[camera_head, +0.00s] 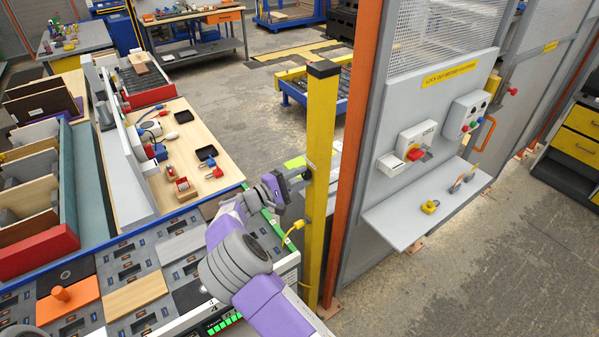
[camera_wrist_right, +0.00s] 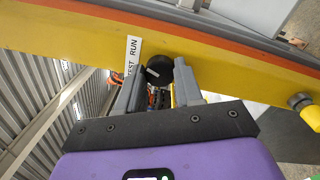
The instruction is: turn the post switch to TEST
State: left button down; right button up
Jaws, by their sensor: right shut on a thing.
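The yellow post (camera_head: 321,120) stands upright right of centre in the head view. It crosses the top of the wrist view as a yellow beam (camera_wrist_right: 60,30). The post switch is a round black knob (camera_wrist_right: 158,68) with a small white mark on its left side. A white label (camera_wrist_right: 132,58) reading TEST and RUN is beside the knob. My right gripper (camera_wrist_right: 160,88) is shut on the knob, one finger on each side. In the head view my right gripper (camera_head: 300,178) reaches the post's left side, and the knob is hidden there. I cannot tell the knob's setting. My left gripper is not in view.
A yellow plug with a cable (camera_head: 297,226) hangs by the post. An orange frame post (camera_head: 355,150) and a grey lockout panel (camera_head: 440,72) with a shelf (camera_head: 400,222) stand to the right. A wooden-topped bench (camera_head: 225,170) with small parts lies left. Open floor shows at lower right.

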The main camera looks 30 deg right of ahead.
jog(key=shift+n+p, duration=1.25)
jog(key=shift+n, duration=1.15)
jog(key=o, duration=1)
jog(key=shift+o, duration=0.2)
jog(key=shift+a, duration=0.1)
jog(key=a+b, duration=0.1)
jog(key=a, duration=0.6)
jog(key=shift+s+a+f, duration=0.15)
jog(key=shift+s+a, duration=0.05)
jog(key=shift+s, duration=0.1)
